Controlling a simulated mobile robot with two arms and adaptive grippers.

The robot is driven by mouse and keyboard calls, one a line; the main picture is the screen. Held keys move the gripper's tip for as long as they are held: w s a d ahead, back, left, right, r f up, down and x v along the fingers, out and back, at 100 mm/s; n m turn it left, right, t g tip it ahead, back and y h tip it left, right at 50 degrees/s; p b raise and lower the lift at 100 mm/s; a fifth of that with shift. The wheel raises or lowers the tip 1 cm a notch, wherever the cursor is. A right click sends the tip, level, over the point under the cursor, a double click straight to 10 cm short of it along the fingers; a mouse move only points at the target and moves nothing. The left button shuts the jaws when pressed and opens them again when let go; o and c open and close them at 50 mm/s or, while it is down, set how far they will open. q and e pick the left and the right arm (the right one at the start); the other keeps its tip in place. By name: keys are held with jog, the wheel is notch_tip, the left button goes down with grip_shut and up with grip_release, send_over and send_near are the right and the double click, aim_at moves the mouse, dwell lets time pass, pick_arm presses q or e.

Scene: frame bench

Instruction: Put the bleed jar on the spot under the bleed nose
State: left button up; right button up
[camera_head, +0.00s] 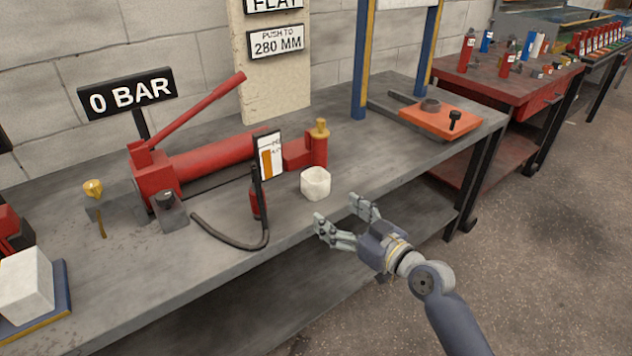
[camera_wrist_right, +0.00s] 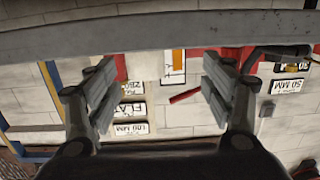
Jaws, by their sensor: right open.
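The small white jar (camera_head: 315,184) stands upright on the grey bench, just in front of the red upright cylinder with a brass top (camera_head: 320,132). My right gripper (camera_head: 338,209) is open and empty beyond the bench's front edge, in front of the jar and apart from it. I cannot tell for sure which part is the bleed nose, and no marked spot can be made out. My left gripper is not in view.
A red hand pump (camera_head: 210,155) lies behind the jar, with a black hose (camera_head: 232,240) curving left of it. A white block (camera_head: 25,285) sits at the far left. An orange plate (camera_head: 440,121) lies to the right.

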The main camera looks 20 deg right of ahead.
aim_at(323, 184)
jog(key=shift+t, duration=0.6)
jog(key=w, duration=0.2)
jog(key=w+r, duration=0.1)
jog(key=w, duration=0.1)
jog(key=w+r, duration=0.1)
jog(key=w, duration=0.1)
jog(key=shift+r, duration=0.2)
jog(key=x, duration=0.5)
jog(key=shift+w, duration=0.1)
jog(key=shift+w+a, duration=0.1)
jog(key=shift+w, duration=0.15)
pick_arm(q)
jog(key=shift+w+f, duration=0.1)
pick_arm(e)
jog(key=shift+w, duration=0.1)
jog(key=c, duration=1.2)
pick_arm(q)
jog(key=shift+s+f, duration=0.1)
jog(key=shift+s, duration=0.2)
pick_arm(e)
jog(key=shift+c, duration=0.2)
